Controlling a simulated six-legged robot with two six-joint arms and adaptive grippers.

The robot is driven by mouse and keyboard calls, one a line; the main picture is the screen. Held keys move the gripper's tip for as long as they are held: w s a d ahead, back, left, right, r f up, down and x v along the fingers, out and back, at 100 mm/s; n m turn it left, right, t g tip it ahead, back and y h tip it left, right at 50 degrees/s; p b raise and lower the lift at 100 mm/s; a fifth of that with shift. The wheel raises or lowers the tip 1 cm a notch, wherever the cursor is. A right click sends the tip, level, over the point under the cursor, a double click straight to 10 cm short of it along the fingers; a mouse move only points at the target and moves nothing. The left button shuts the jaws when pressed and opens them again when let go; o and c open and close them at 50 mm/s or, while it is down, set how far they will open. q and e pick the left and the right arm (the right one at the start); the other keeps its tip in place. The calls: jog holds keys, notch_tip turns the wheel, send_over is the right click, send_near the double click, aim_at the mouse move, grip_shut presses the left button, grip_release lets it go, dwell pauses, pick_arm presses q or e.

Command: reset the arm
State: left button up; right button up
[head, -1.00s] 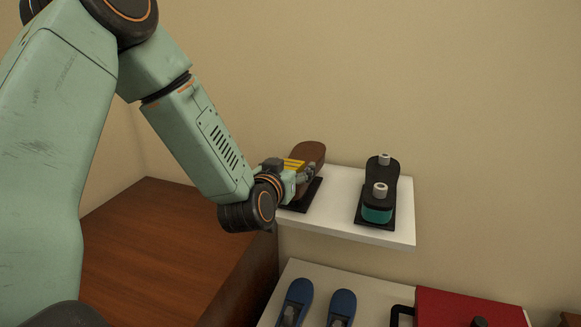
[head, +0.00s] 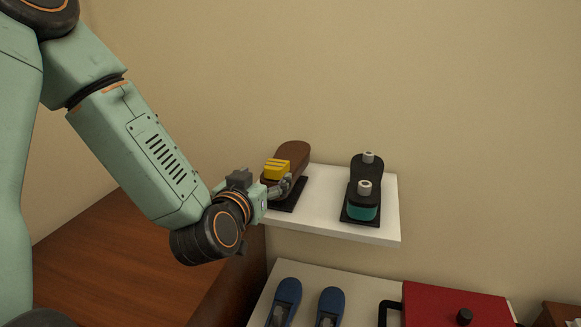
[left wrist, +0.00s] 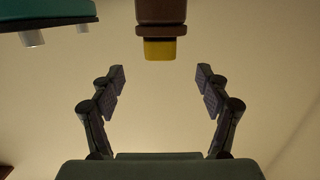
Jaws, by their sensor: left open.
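My left gripper (head: 281,187) is at the near left end of the white upper shelf, close to a brown elongated object (head: 293,152) with a yellow ribbed block (head: 277,169) at its near end. In the left wrist view, the gripper's two fingers (left wrist: 158,92) are spread wide with nothing between them. There, the brown object (left wrist: 160,12) and yellow block (left wrist: 160,50) show at the top, beyond the fingertips and apart from them. My right gripper is not in view.
A black and teal object (head: 363,207) with two pale knobs stands on the white shelf (head: 330,222), right of the brown one. Below are a pair of blue shoes (head: 286,297) and a red case (head: 455,303). A brown wooden surface (head: 130,265) lies at left. The wall is close behind.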

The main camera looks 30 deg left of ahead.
aim_at(275, 165)
pick_arm(q)
jog(key=shift+w, duration=0.15)
jog(key=x, duration=0.7)
jog(key=shift+w+f, duration=0.15)
jog(key=shift+w, duration=0.1)
jog(key=shift+a+r+p, duration=0.1)
jog(key=shift+r+p, duration=0.3)
jog(key=shift+r, duration=0.15)
jog(key=shift+s+r, duration=0.15)
jog(key=shift+s, duration=0.05)
